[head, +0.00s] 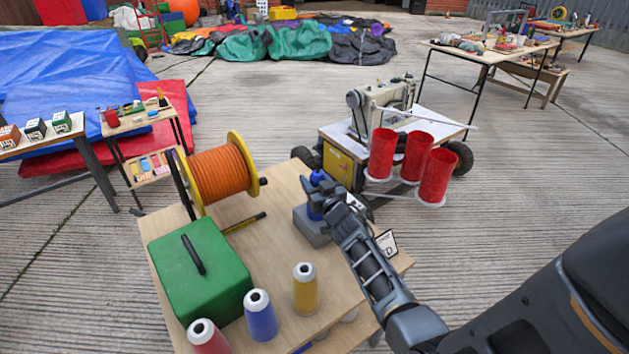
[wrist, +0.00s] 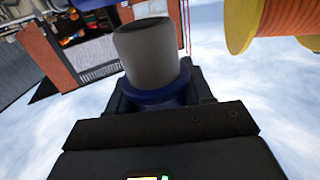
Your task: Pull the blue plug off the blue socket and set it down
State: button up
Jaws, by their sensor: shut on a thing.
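A grey block (head: 312,228) stands on the wooden table, with the blue socket (head: 314,213) on its top. The blue plug (head: 317,177) is upright above it, its blue top showing over my gripper (head: 322,194). My gripper is shut on the plug, reaching in from the right. In the wrist view, a grey cylinder with a blue collar, which looks like the plug (wrist: 158,94), stands between the fingers of my gripper (wrist: 160,100). The fingers hide the join, so I cannot tell whether plug and socket still touch.
An orange cable reel (head: 218,173), a green box (head: 200,268) and a dark marker-like stick (head: 245,222) lie left of the block. Red, blue and yellow thread cones (head: 306,288) stand in front. A cart with a sewing machine and red cylinders (head: 418,155) stands behind right.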

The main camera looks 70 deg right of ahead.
aim_at(315, 171)
jog(key=shift+r+p, duration=1.9)
jog(key=shift+r, duration=0.05)
